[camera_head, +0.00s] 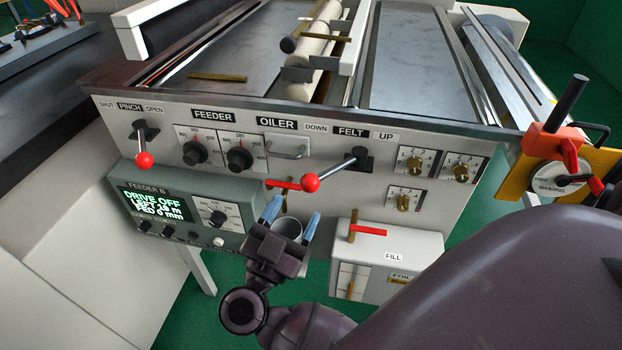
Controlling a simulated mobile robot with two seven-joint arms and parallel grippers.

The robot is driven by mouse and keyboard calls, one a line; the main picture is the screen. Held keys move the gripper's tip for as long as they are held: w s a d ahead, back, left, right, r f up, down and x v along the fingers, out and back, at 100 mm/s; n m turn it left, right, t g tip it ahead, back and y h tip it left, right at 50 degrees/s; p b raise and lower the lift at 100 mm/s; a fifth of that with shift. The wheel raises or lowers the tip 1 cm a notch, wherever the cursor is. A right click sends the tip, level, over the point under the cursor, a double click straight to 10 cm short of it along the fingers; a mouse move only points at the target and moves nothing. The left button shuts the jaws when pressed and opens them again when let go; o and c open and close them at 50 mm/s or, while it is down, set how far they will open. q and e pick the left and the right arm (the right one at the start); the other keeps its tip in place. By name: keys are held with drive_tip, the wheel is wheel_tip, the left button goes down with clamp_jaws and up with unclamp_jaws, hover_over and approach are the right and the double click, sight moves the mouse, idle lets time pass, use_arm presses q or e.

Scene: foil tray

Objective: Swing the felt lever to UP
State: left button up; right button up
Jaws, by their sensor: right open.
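The UP label (386,136) is right of the slot. My right gripper (291,215) is open and empty, its two blue-tipped fingers pointing up, below the knob in the picture and apart from it. My left gripper is not in view.
A pinch lever (143,148) with a red knob is at the panel's left. A small valve with a red handle (283,184) is just left of the felt knob. A feeder box (190,213) and a white oil box (398,246) flank my gripper. My arm fills the lower right.

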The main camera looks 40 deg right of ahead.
sight(305, 191)
drive_tip(key=x, duration=0.7)
drive_tip(key=shift+a, duration=0.1)
clamp_jaws()
